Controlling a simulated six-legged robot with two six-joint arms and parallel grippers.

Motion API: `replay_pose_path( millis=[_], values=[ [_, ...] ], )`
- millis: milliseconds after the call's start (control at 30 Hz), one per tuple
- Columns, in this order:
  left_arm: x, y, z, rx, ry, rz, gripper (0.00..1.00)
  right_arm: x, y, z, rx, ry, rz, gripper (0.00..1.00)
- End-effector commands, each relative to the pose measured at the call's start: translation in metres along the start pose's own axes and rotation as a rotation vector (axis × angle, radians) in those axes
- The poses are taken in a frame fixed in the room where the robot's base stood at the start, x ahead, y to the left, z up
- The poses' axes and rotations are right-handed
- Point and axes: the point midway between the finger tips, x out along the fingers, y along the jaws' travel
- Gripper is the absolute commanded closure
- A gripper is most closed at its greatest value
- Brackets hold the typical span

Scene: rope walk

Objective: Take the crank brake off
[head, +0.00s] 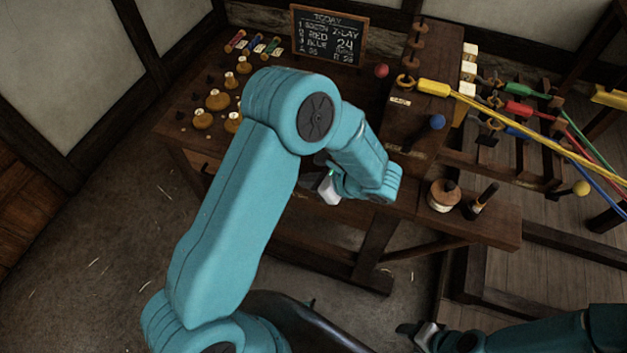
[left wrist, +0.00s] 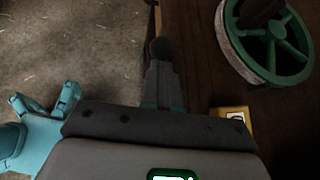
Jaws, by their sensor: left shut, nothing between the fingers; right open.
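I cannot tell for sure which part is the crank brake. A red ball knob (head: 381,70) and a blue ball knob (head: 437,121) show on the wooden bench by the hook stand. In the left wrist view a green spoked wheel (left wrist: 287,48) with a pale rim lies at the upper right; in the head view my arm seems to cover it. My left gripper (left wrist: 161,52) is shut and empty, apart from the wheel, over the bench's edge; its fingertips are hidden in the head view. My right gripper (head: 408,328) is open and empty at the bottom, away from the bench.
A chalkboard (head: 329,37) stands at the bench's back. Several brass-topped pegs (head: 203,119) stand at the left. A yellow rope (head: 530,122) and other coloured strands run off right from the hooks. A round wooden pot (head: 443,195) and a dark handle (head: 484,198) stand at the front right.

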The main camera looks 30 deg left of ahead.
Motion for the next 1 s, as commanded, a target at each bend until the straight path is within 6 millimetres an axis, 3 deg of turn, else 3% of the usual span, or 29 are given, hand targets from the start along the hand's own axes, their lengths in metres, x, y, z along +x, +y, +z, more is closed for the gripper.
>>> replay_pose_path(
  millis=[667, 1000],
  values=[
    [0.003, 0.002, 0.012, -0.013, 0.084, -0.007, 1.00, -0.004, -0.001, 0.000, 0.000, 0.000, 0.000, 0.44],
    [0.013, 0.006, 0.039, -0.045, 0.278, -0.025, 1.00, -0.012, -0.004, 0.000, 0.000, 0.000, 0.000, 0.44]
  ],
)
